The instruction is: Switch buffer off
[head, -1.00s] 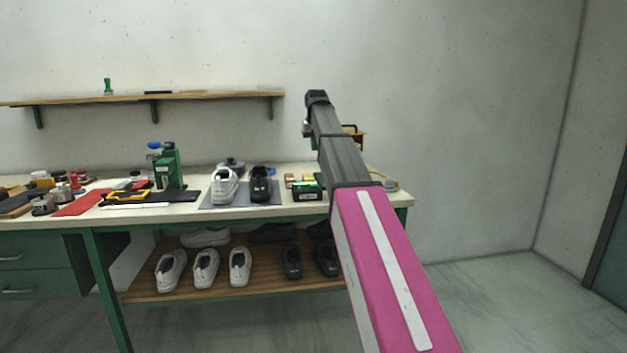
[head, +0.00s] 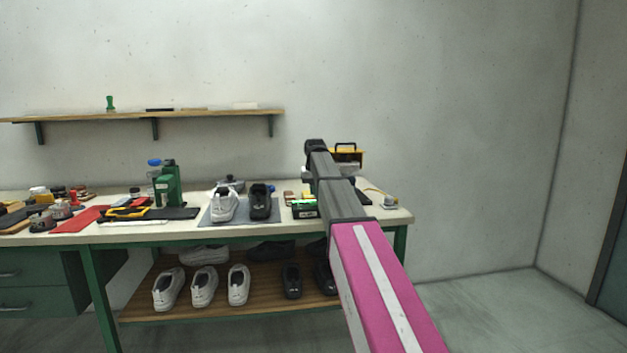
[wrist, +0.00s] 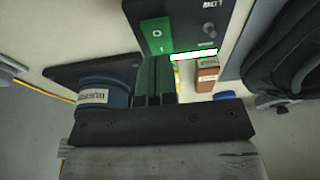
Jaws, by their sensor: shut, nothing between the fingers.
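In the wrist view a dark control box has a green rocker switch (wrist: 157,35) marked 0 and 1. A small toggle (wrist: 210,29) sits beside it, near partly cut-off lettering. My gripper (wrist: 154,72) is shut and empty. Its fingers point toward the box, just below the green rocker in the picture; I cannot tell whether they touch it. A blue round part (wrist: 95,94) with a partly readable "BUFFE" label is left of the fingers. In the head view a dark box with green (head: 305,210) stands on the bench; my arm hides the gripper there.
In the head view, a white shoe (head: 224,204), a black shoe (head: 260,202) and a green machine (head: 168,184) stand on the bench (head: 150,232).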

